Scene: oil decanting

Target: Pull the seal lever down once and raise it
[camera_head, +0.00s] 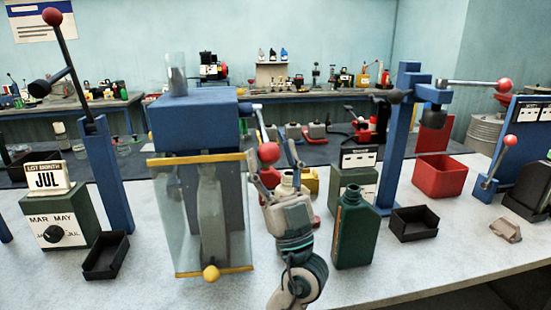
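None of the levers in view is legibly labelled as the seal lever. A lever with a red ball (268,152) hangs from the right side of the blue machine (195,118). A blue post (399,135) to the right carries a dark head and a nearly level lever ending in a red ball (503,86). Another red-knobbed lever (52,17) rises from the left blue post.
Black trays (105,256) and a red bin (439,176) stand on the white table. A clear guard (176,225) fronts the blue machine. The right front tabletop is mostly clear.

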